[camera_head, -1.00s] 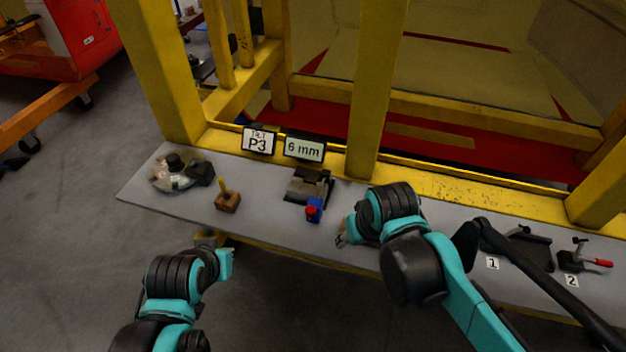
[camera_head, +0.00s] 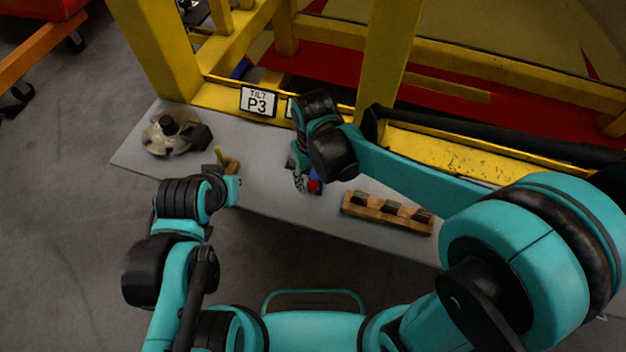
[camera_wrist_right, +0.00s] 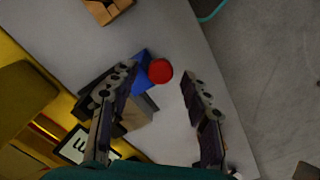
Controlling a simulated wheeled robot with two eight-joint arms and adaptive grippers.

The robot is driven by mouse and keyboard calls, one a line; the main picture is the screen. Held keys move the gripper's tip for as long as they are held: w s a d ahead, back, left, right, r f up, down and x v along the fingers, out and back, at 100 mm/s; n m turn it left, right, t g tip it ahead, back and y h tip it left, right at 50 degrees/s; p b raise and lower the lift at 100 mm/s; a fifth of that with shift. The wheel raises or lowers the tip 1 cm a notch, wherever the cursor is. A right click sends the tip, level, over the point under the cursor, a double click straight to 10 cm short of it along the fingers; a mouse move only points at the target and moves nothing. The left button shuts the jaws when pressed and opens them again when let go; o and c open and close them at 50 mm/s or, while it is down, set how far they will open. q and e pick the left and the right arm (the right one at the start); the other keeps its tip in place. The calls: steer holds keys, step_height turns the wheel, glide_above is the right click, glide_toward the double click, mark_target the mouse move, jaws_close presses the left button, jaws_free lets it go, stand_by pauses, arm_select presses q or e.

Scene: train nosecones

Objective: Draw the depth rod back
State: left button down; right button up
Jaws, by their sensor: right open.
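A red knob (camera_head: 315,186) on a blue part (camera_head: 319,174) sticks out from a small fixture at the middle of the grey bench; I take this to be the depth rod. In the right wrist view the red knob (camera_wrist_right: 160,71) and blue part (camera_wrist_right: 142,68) lie between the spread fingers of my right gripper (camera_wrist_right: 159,72), which is open; contact cannot be told. In the head view my right gripper (camera_head: 300,181) is beside the knob, and its arm hides most of the fixture. My left gripper (camera_head: 222,172) is by a wooden block with a peg (camera_head: 231,164); its fingers are unclear.
A wooden rack (camera_head: 387,213) with dark pieces stands right of the knob. A round disc-like part (camera_head: 168,132) lies at the bench's left end. A P3 sign (camera_head: 258,101) stands at the back, before the yellow frame (camera_head: 380,60). The bench front edge is close.

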steer(key=shift+f, duration=0.45)
jaws_close()
steer(key=shift+s+a, duration=0.2)
steer(key=shift+s, duration=0.45)
steer(key=shift+s+a, duration=0.15)
steer(key=shift+s, duration=0.45)
steer(key=shift+c, duration=0.7)
jaws_free()
steer(key=shift+o, duration=0.7)
steer(key=shift+s, duration=0.1)
